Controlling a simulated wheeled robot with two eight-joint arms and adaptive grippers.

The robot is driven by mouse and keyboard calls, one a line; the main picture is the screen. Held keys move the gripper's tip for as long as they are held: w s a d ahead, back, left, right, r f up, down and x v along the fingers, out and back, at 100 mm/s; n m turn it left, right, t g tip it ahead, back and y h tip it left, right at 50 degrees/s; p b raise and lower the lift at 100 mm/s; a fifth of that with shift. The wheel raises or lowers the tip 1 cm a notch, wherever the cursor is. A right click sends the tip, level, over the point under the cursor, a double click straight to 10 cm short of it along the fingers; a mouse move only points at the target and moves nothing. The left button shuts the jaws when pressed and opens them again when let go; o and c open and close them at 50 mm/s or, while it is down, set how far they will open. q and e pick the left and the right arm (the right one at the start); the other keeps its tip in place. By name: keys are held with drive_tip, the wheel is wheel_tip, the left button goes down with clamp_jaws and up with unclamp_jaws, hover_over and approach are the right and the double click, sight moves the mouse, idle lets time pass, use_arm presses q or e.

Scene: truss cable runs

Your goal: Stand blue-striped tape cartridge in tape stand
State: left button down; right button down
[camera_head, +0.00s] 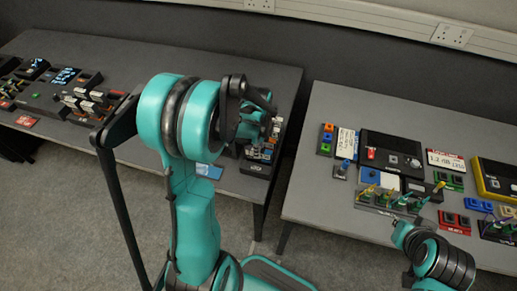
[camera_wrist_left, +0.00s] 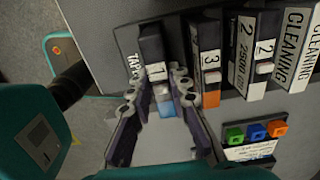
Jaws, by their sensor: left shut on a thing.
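The blue-striped tape cartridge (camera_wrist_left: 166,108) is a dark block with a white label "1" and a blue end stripe. My left gripper (camera_wrist_left: 159,84) is shut on it, with one finger along each side. The dark tape stand (camera_wrist_left: 132,66), with white lettering, is at the cartridge's far end in the left wrist view; I cannot tell whether the cartridge is seated in it. An orange-striped cartridge (camera_wrist_left: 211,75) labelled "3" stands beside it. In the head view my left gripper (camera_head: 258,112) is over the left table's right end, and the arm hides much there.
White-labelled boxes (camera_wrist_left: 292,60), some marked "CLEANING", stand right of the cartridges. A small holder with green, blue and orange blocks (camera_wrist_left: 256,132) is below them. The right table (camera_head: 330,205) holds several devices. A floor gap separates the two tables.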

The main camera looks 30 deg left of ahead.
use_arm(q)
drive_tip(key=c, duration=1)
unclamp_jaws()
drive_tip(key=shift+r+p, duration=2.8)
drive_tip(key=shift+r, duration=1)
